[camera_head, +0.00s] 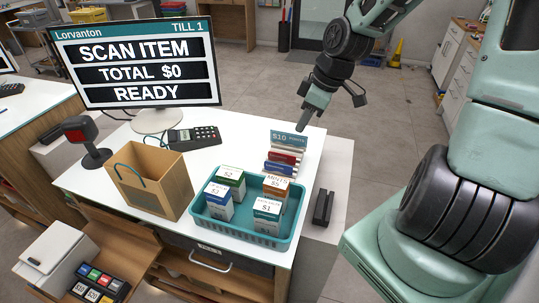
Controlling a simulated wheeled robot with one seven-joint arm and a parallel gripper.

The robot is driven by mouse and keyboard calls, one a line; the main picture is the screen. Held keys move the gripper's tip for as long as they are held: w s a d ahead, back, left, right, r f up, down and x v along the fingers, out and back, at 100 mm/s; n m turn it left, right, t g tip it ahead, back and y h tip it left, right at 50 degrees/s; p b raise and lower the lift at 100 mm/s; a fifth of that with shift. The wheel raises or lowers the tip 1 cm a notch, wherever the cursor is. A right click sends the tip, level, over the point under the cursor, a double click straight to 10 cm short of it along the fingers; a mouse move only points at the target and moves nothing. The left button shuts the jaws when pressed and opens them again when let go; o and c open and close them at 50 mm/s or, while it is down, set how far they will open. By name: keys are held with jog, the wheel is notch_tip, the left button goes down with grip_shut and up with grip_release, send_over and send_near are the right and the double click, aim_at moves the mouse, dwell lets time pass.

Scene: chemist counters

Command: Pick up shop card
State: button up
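A small stack of cards stands at the right of the white counter, behind the teal basket. A teal card marked "$10 Points" (288,138) is at its top, with red (284,157) and dark blue bands below it. I cannot tell which of these is the shop card. My gripper (303,122) hangs above and slightly right of the teal card, pointing down, and appears apart from it. Its fingers are small and overlap in this view, so their opening is unclear. I see nothing held in it.
A teal basket (240,236) with several small priced boxes stands in front of the cards. A paper bag (148,178), card terminal (193,136), scanner (86,140) and monitor (138,62) stand to the left.

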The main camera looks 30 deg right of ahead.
jog(key=d+r, duration=0.1)
jog(key=d, duration=0.1)
jog(key=b, duration=0.1)
send_over(282, 161)
jog(key=s+d, duration=0.1)
notch_tip(282, 161, down, 11)
jog(key=shift+t, duration=0.4)
jog(key=shift+s+p+x, duration=0.1)
jog(key=shift+p+x, duration=0.3)
jog(key=shift+x, duration=0.85)
jog(key=shift+s+p+x, duration=0.15)
jog(key=shift+p+x, duration=0.25)
jog(key=shift+x, duration=0.9)
jog(key=shift+d+f, duration=0.1)
grip_shut()
